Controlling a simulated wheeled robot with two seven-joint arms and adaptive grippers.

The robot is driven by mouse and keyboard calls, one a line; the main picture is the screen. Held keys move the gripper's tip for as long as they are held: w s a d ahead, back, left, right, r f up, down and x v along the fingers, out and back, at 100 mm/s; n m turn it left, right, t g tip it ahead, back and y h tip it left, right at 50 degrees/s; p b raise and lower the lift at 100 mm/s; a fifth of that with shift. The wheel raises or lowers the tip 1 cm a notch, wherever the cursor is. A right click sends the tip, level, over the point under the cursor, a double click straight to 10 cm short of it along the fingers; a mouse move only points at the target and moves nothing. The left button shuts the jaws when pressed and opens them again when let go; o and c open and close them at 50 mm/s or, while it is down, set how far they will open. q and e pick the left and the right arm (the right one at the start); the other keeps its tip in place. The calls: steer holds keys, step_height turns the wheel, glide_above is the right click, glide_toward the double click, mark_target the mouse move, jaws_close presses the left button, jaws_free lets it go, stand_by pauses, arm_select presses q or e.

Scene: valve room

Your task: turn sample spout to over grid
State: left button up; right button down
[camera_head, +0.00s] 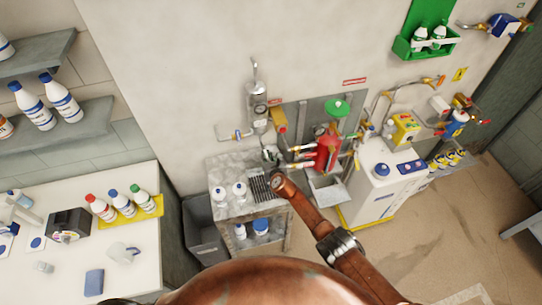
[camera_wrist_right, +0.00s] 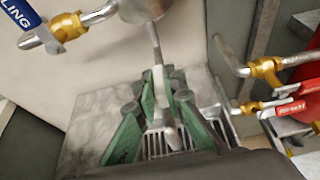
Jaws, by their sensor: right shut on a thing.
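The sample spout (camera_wrist_right: 154,42) is a thin grey tube that comes down from the round metal body of the sampling unit (camera_head: 258,103) on the wall. My right gripper (camera_wrist_right: 162,88), with green fingers, is shut on the spout. In the head view the right gripper (camera_head: 270,154) is small and partly hidden by my copper-coloured arm. The grid (camera_head: 259,188) is a dark slatted drain in the grey bench top; its slats (camera_wrist_right: 155,147) show below and behind the fingers. The spout's lower end shows against the slats, and its exact height is unclear. My left gripper is out of view.
A blue-handled valve (camera_head: 238,134) sits left of the sampling unit. Red equipment (camera_head: 327,150) and brass-fitted pipes stand close on the right. Two white bottles stand on the bench (camera_head: 232,211), left of the grid. A grey bin (camera_head: 204,236) stands beside it.

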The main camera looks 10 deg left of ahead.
steer(key=shift+a+r, duration=0.35)
steer(key=shift+w+d, duration=0.2)
steer(key=shift+r, duration=0.15)
steer(key=c, duration=2.3)
jaws_free()
steer(key=shift+a, duration=0.1)
steer(key=o, duration=0.3)
steer(key=shift+f, duration=0.2)
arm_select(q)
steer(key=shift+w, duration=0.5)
arm_select(e)
steer(key=shift+s+f, duration=0.15)
